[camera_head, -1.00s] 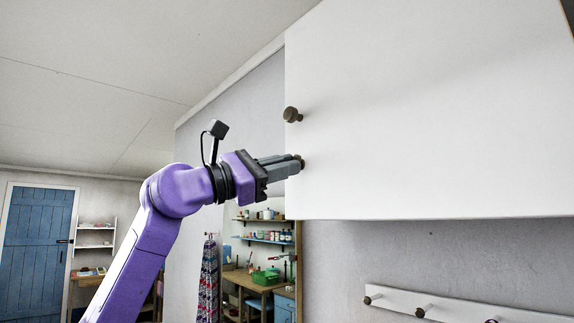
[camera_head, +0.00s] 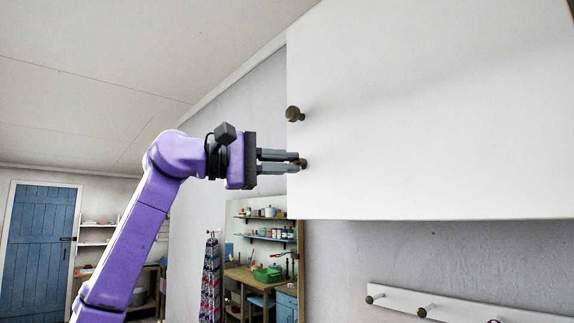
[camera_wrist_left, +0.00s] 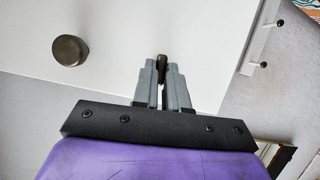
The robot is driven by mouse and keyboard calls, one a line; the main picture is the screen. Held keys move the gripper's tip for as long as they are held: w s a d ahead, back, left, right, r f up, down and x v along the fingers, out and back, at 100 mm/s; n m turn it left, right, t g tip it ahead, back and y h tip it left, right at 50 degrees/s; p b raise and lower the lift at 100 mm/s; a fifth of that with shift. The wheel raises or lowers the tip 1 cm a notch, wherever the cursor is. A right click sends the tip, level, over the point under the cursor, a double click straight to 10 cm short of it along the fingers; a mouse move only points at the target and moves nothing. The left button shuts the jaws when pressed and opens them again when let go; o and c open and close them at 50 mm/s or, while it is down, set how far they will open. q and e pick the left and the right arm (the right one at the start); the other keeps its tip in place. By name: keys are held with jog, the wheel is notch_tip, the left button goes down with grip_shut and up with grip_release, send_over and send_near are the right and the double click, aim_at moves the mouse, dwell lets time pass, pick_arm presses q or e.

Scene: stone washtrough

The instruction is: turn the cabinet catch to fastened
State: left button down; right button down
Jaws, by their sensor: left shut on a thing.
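The white cabinet (camera_head: 430,120) fills the upper right of the head view. A round brown knob (camera_head: 293,114) sits near its left edge, and it also shows in the left wrist view (camera_wrist_left: 70,50). Below the knob is the small brown catch (camera_head: 302,163), which shows as a narrow upright piece in the left wrist view (camera_wrist_left: 162,68). My left gripper (camera_head: 298,162) is shut on the catch, its grey fingers on either side of it. The fingers hide part of the catch. My right gripper is not in view.
A white rail with pegs (camera_head: 440,308) is on the wall below the cabinet. A bench with shelves (camera_head: 262,276) and a blue door (camera_head: 38,245) stand farther back at left. The space left of the cabinet is open.

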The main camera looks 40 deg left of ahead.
pick_arm(q)
jog(key=shift+s+a+r+m, duration=0.1)
jog(key=shift+a+r+m, duration=0.05)
jog(key=shift+r+m, duration=0.25)
jog(key=c, duration=1.2)
grip_release()
jog(key=shift+f, duration=0.1)
jog(key=shift+o, duration=0.2)
jog(key=shift+w+f, duration=0.15)
jog(key=shift+w, duration=0.1)
jog(key=b+v, duration=0.2)
jog(key=v, duration=0.8)
jog(key=shift+s+a, duration=0.1)
jog(key=shift+a, duration=0.05)
jog(key=shift+s+a, duration=0.1)
